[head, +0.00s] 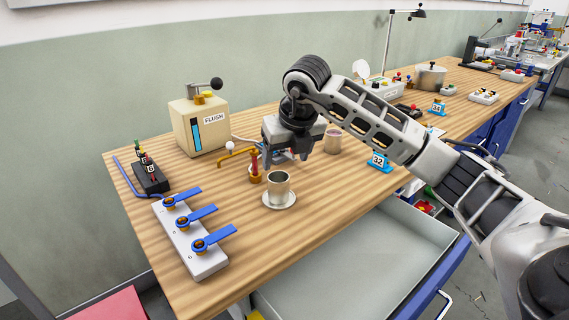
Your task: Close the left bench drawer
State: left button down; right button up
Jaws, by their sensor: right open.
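The open bench drawer (405,225) is a grey-white tray pulled well out from under the wooden bench. Its blue front (432,283) and pale handle (444,303) show at the lower right, and its near part is cut off by the picture edge. The drawer's inside looks mostly empty. My right gripper (287,157) is open and empty over the bench top, behind the metal cup and well away from the drawer. My right arm crosses above the bench and hides part of it. My left gripper is not in view.
A metal cup (278,187) stands on a saucer (279,201) just in front of the right gripper, beside a brass tap (245,152). A FLUSH box (199,124), a blue-lever panel (190,240) and a blue 32 sign (378,161) stand on the bench (240,240).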

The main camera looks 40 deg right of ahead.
aim_at(392, 261)
jog(key=k, duration=1)
